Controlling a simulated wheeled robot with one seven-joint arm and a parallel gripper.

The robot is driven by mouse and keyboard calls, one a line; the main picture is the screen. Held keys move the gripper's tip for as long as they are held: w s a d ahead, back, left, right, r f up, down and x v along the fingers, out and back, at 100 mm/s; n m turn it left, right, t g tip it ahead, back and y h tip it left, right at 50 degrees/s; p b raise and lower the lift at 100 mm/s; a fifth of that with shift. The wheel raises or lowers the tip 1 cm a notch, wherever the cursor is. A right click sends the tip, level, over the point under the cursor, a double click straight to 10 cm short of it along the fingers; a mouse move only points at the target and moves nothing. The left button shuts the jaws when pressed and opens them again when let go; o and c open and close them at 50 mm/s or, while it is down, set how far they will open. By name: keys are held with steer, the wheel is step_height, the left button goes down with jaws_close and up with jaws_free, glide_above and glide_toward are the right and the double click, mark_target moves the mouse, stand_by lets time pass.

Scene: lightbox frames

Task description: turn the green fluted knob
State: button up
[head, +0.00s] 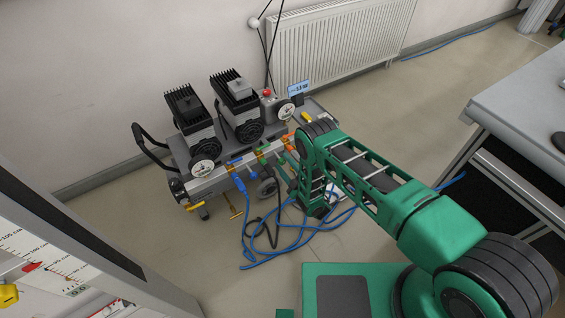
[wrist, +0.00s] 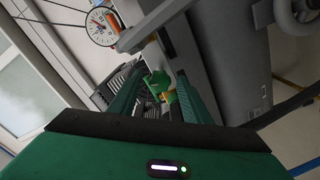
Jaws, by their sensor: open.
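In the head view, a small green part (head: 263,149) sits on the silver manifold of a compressor, between a blue part and orange ones. I take it for the green knob, but its flutes are too small to make out. In the wrist view, a green knob (wrist: 159,81) with orange beside it shows between my two green fingers. My gripper (wrist: 161,72) is open, with a finger on each side of the knob. I cannot tell whether either finger touches it.
The compressor (head: 240,125) has gauges, a red button and a small display. Blue hoses (head: 290,240) lie looped on the floor in front. A radiator (head: 340,45) is on the wall behind. A grey table (head: 525,105) stands at right. A dial gauge (wrist: 102,27) shows in the wrist view.

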steer(key=shift+x, duration=1.1)
steer(key=c, duration=1)
steer(key=shift+c, duration=0.2)
